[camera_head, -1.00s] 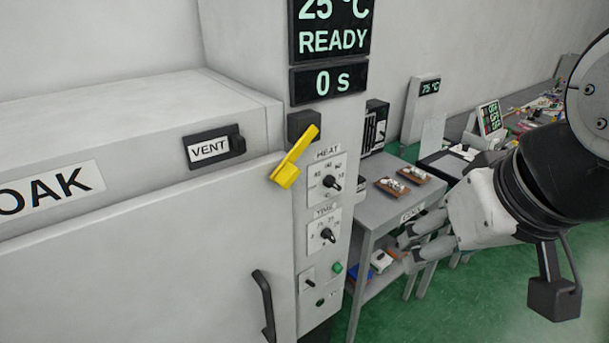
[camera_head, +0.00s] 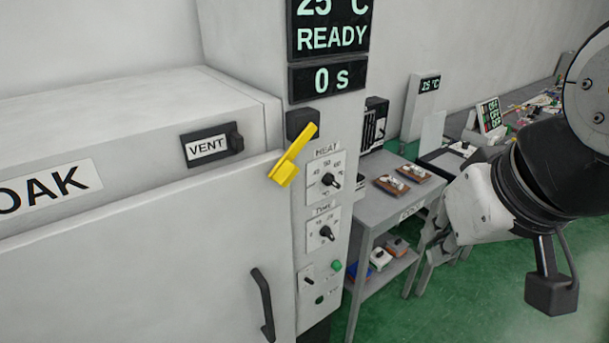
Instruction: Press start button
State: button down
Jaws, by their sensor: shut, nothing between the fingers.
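A small green button (camera_head: 337,265), the likely start button, is on the lower right of the grey control panel (camera_head: 298,225). Its label is too small to read. A black toggle switch (camera_head: 309,282) is to its left, and a small dark round fitting (camera_head: 320,300) is below. My gripper (camera_head: 428,262) is to the right of the panel, in front of the shelf cart, well apart from the button. Its fingers point down and left, are shut and hold nothing.
A yellow lever (camera_head: 292,157) sticks out above the HEAT knob (camera_head: 329,180) and TIME knob (camera_head: 326,232). The large OAK door (camera_head: 140,260) has a black handle (camera_head: 263,305). A grey cart (camera_head: 385,215) stands beside the panel. Green floor (camera_head: 470,310) is open at lower right.

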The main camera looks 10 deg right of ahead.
aim_at(336, 265)
jog(key=k+j+z, duration=0.15)
jog(key=j, duration=0.25)
jog(key=k+j+z, duration=0.2)
jog(key=j, duration=0.2)
jog(key=k+j+z, duration=0.15)
jog(key=j, duration=0.2)
jog(key=k+j+z, duration=0.15)
jog(key=j, duration=0.2)
jog(key=k+j+z, duration=0.15)
